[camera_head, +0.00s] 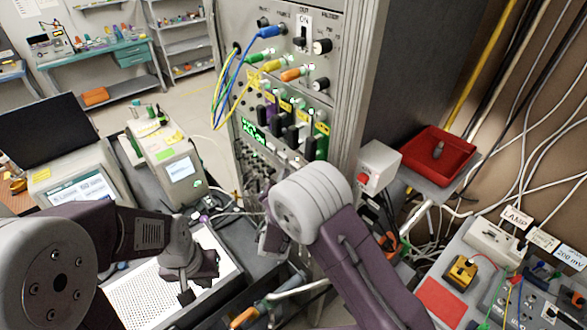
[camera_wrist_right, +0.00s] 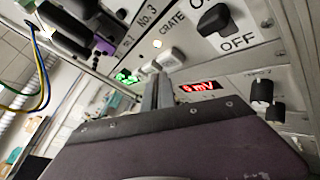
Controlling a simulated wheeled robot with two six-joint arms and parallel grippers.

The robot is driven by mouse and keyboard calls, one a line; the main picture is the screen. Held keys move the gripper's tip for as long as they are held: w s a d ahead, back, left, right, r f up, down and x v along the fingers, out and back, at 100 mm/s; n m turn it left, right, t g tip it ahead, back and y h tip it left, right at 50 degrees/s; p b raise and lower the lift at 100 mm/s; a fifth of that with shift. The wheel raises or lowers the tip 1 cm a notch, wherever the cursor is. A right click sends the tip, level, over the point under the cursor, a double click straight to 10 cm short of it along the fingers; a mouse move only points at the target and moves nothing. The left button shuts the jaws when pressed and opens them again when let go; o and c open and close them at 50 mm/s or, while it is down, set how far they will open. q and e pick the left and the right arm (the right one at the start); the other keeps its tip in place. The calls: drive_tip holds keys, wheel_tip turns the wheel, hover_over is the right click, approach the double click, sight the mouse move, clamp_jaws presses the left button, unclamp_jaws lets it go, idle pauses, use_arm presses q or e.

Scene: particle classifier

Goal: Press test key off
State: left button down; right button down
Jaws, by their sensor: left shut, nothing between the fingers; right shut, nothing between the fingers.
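The rack's front panel (camera_head: 262,100) stands upright in the head view. In the right wrist view, two small white square keys (camera_wrist_right: 171,59) sit side by side on the panel, between a green display (camera_wrist_right: 126,76) and the OFF marking. I cannot read which one is the test key. My right gripper (camera_wrist_right: 158,78) is shut and empty, its tips just in front of the white keys; I cannot tell whether they touch. In the head view my right wrist hides most of that spot. My left gripper (camera_head: 187,292) is shut and empty above a white perforated board (camera_head: 150,297), away from the rack.
A black switch (camera_wrist_right: 214,18) marked OFF and a red mV display (camera_wrist_right: 198,88) are close to my right gripper. Black handles and looping cables (camera_head: 226,85) stick out of the panel. A box with a red button (camera_head: 378,166) and a red tray (camera_head: 438,155) are to the right.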

idle(0.6)
drive_tip(key=shift+w+d+b, duration=0.25)
drive_tip(key=shift+d+b, duration=0.1)
drive_tip(key=shift+b, duration=0.1)
drive_tip(key=shift+w+d+b, duration=0.45)
drive_tip(key=shift+w+d, duration=0.05)
drive_tip(key=shift+d, duration=0.2)
idle(0.9)
idle(0.4)
drive_tip(key=shift+s+a+b, duration=0.3)
drive_tip(key=shift+s+a, duration=0.45)
drive_tip(key=shift+a, duration=0.25)
drive_tip(key=shift+a, duration=0.1)
